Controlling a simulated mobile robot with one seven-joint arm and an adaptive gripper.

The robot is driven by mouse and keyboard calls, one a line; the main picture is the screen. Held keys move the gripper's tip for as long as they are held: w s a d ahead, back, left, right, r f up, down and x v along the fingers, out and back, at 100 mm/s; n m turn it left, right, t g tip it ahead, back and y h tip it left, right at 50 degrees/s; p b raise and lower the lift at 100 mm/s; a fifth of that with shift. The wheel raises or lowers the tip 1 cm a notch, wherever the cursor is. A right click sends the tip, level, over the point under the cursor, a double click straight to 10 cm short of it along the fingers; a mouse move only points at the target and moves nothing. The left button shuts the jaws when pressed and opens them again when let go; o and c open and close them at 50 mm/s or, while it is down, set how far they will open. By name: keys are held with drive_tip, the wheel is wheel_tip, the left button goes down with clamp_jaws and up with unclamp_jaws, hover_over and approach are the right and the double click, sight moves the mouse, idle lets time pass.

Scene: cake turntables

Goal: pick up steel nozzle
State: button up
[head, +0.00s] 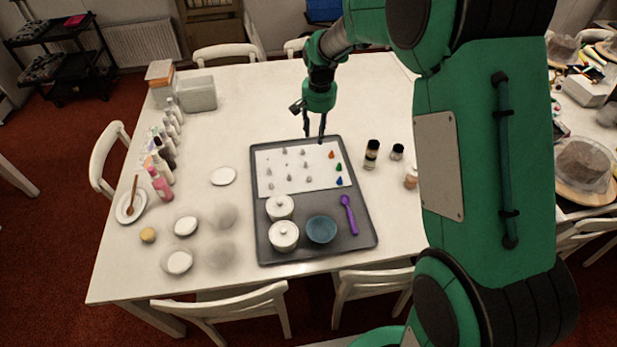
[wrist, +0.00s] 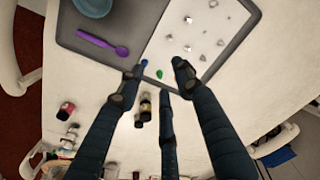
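Several small grey steel nozzles (head: 303,151) stand on a white sheet (head: 264,155) on the grey tray (head: 256,212). They also show in the wrist view, such as one steel nozzle (wrist: 186,47) beyond the fingertips. An orange nozzle (head: 331,154), a green nozzle (head: 338,167) and a blue nozzle (head: 339,181) stand along the sheet's right side. My gripper (head: 314,138) hangs over the tray's far edge with its fingers pointing down.
Two white lidded pots (head: 284,236), a teal bowl (head: 321,229) and a purple spoon (head: 349,215) share the tray. A dark-capped jar (head: 371,155) and smaller bottles stand right of it. Several bottles line the table's left side. The table behind the tray is clear.

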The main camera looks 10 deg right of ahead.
drive_tip(key=m+g, duration=0.1)
hover_over(309, 176)
wheel_tip(309, 176, down, 15)
drive_tip(key=shift+s+a+r+p, duration=0.1)
drive_tip(key=shift+s+a+p, duration=0.05)
drive_tip(key=shift+p, duration=0.15)
drive_tip(key=shift+f+b, duration=0.5)
drive_tip(key=shift+f, duration=3.8)
drive_tip(key=shift+f, duration=0.1)
drive_tip(key=shift+f+b, duration=0.5)
drive_tip(key=shift+f, duration=2.05)
drive_tip(key=shift+c, duration=0.5)
drive_tip(key=c, duration=0.7)
